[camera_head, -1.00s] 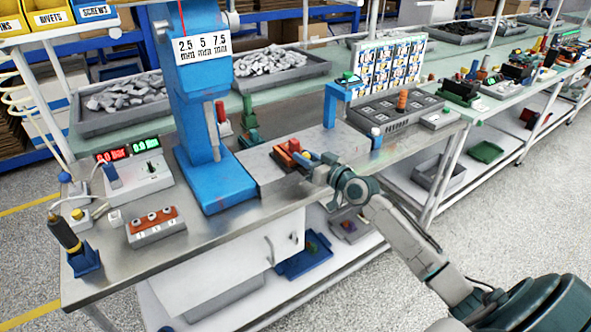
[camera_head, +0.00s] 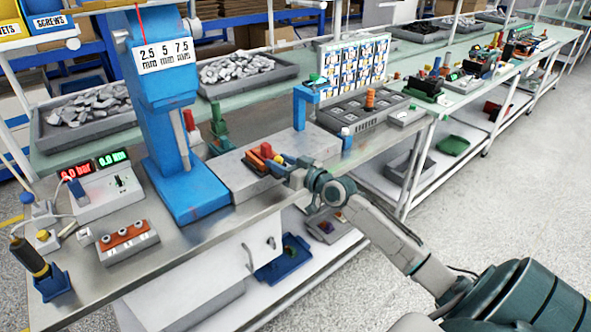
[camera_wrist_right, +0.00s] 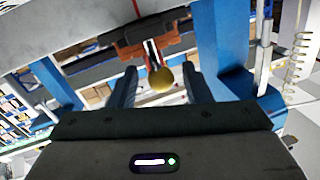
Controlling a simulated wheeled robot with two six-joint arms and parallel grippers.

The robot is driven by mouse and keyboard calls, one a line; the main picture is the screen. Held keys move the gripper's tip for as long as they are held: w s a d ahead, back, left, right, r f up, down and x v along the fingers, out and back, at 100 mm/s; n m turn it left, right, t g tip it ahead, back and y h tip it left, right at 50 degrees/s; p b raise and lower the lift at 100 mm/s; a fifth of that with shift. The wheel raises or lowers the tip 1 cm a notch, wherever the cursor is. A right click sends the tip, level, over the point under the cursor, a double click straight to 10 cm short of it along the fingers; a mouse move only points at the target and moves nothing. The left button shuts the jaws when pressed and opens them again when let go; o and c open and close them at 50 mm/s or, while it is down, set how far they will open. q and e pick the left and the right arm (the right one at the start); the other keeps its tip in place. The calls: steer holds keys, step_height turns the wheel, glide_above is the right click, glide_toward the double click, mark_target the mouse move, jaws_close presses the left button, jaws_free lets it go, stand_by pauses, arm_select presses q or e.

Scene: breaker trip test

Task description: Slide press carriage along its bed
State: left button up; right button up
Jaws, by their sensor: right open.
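The red-orange press carriage (camera_head: 258,156) sits on its grey bed (camera_head: 225,170), to the right of the blue press (camera_head: 183,185). A small yellow knob (camera_head: 279,159) sticks out from its near side. My right gripper (camera_head: 287,165) is beside the carriage at the bed's near edge. In the right wrist view the carriage (camera_wrist_right: 150,40) is ahead, and the round brass knob (camera_wrist_right: 161,79) lies between the two open fingers (camera_wrist_right: 158,76), with a gap on both sides. My left gripper is not in the head view.
A blue arch post (camera_head: 301,108) stands at the bed's right end, near a grey slotted tray (camera_head: 362,122). Bins of metal parts are behind.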

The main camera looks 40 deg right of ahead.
steer(key=p+v, duration=0.3)
steer(key=v, duration=0.6)
steer(key=shift+s+p, duration=0.3)
steer(key=shift+s, duration=0.05)
steer(key=shift+d, duration=0.1)
